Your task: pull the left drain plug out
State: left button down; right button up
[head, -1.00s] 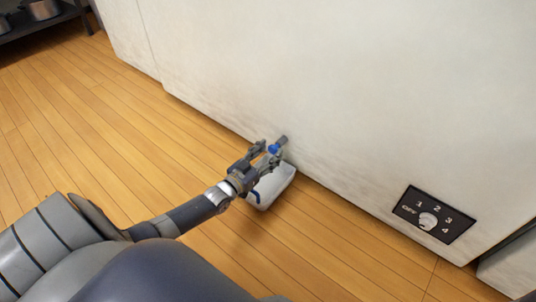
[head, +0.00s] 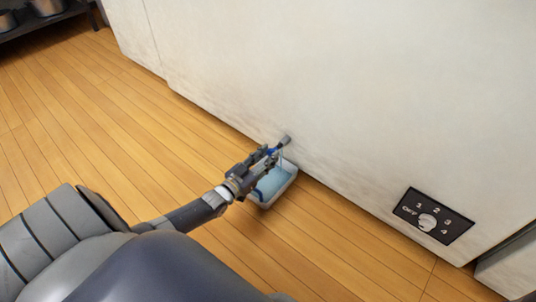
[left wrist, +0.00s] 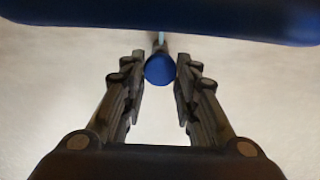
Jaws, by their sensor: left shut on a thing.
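The grey drain spout (head: 285,140) sticks out low from the white wall-like panel. My left gripper (head: 271,155) is right beside its mouth, shut on the blue plug. In the left wrist view, the round blue plug (left wrist: 160,69) sits between the fingertips of the left gripper (left wrist: 160,80). A thin pale stream (head: 281,156) falls from the spout into the white tray (head: 291,180) below, which holds light blue water (head: 273,181). The gripper partly hides the plug and tray in the head view. My right gripper is out of view.
A black dial plate (head: 434,215) with a white knob is on the panel at the right. A dark shelf (head: 56,23) with pots stands at the far upper left. The wooden floor (head: 110,140) left of the tray is clear.

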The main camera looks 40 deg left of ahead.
pick_arm(q)
jog(key=c, duration=1.2)
grip_release()
jog(key=shift+s, duration=0.15)
jog(key=s, duration=0.8)
jog(key=s+a, duration=0.1)
jog(key=s, duration=0.3)
